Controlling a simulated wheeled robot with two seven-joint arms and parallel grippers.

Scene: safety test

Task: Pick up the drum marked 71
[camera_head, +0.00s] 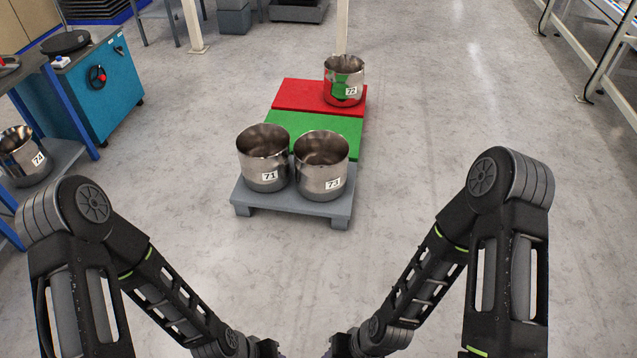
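The drum marked 71 (264,160) is an open-topped shiny metal pot with a white label. It stands upright on the left of a low grey pallet (293,203). The drum marked 73 (321,165) stands close beside it on the right. My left arm comes in from the lower left and my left gripper (266,350) is cut off at the bottom edge. My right gripper (338,347) is also cut off there. Both are nearer to me than the pallet and apart from the drums. Their fingers cannot be made out.
The drum marked 72 (344,80) stands on a red platform (300,95) behind a green one (345,131). The drum marked 74 (22,157) is on a shelf at left. A teal cabinet (103,88) stands behind it. Floor right of the pallet is clear.

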